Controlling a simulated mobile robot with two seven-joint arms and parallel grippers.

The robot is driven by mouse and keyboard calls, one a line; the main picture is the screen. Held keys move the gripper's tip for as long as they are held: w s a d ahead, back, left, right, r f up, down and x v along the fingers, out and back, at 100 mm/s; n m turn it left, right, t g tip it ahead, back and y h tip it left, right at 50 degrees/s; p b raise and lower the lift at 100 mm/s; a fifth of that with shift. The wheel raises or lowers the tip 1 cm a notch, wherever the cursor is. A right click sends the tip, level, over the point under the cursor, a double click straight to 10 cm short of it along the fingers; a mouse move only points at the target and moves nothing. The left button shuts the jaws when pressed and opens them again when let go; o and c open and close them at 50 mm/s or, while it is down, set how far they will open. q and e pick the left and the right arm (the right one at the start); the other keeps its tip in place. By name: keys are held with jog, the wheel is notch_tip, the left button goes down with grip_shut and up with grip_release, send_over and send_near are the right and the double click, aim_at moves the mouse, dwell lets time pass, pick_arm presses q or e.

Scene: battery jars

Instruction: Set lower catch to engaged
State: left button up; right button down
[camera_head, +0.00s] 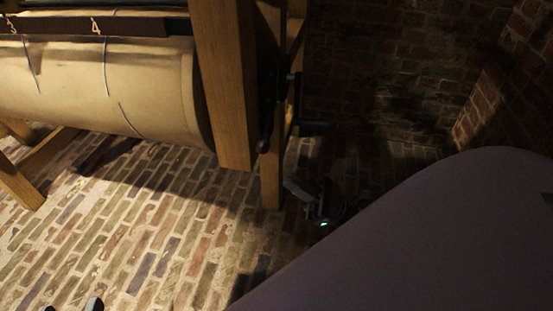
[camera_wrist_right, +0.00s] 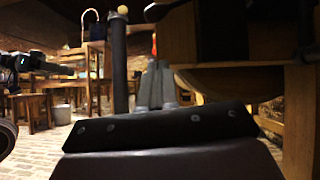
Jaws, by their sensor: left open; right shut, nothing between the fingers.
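My right gripper (camera_wrist_right: 157,68) is shut and empty in the right wrist view, its two grey fingers together. A dark upright bar (camera_wrist_right: 119,65) stands just left of the fingers; I cannot tell what it belongs to. In the head view, dark fittings (camera_head: 266,128) show on the right end of a wooden frame (camera_head: 225,85). They are in shadow, and I cannot tell which is the lower catch or how it is set. My right wrist shows dimly below them. My left gripper (camera_head: 72,306) is open at the bottom left edge, over the floor, far from the frame.
A big pale drum (camera_head: 95,85), marked with numbers above, lies left of the frame post. A dark brick wall (camera_head: 390,60) stands behind to the right. The brick floor (camera_head: 140,230) is clear at the front left. Wooden stools and tables (camera_wrist_right: 40,105) show in the wrist view.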

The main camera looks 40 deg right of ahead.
aim_at(268, 124)
jog(key=w+a+r, duration=0.2)
jog(key=a+r, duration=0.1)
jog(key=r, duration=0.4)
jog(key=shift+w+a, duration=0.15)
jog(key=shift+w, duration=0.2)
pick_arm(q)
jog(key=shift+r, duration=0.1)
